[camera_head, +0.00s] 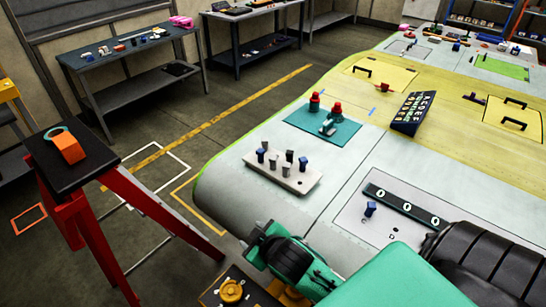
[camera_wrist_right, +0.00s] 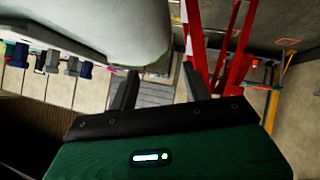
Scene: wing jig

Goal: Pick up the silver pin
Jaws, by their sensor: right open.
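A pale block (camera_head: 290,181) on the near left part of the wing panel holds several upright pins, some silver-grey and some blue. In the right wrist view, several grey and blue pins (camera_wrist_right: 73,66) show at the left edge, and I cannot tell which is which. My right gripper (camera_wrist_right: 158,82) is open, with nothing between its two dark fingers, and apart from the pins. Its fingers cannot be made out in the head view. My left gripper is not in view.
A teal mat (camera_head: 320,131) with red-topped items lies behind the block. A dark slanted rack (camera_head: 411,113) stands farther right. A red stand (camera_head: 94,202) with an orange item is at the left.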

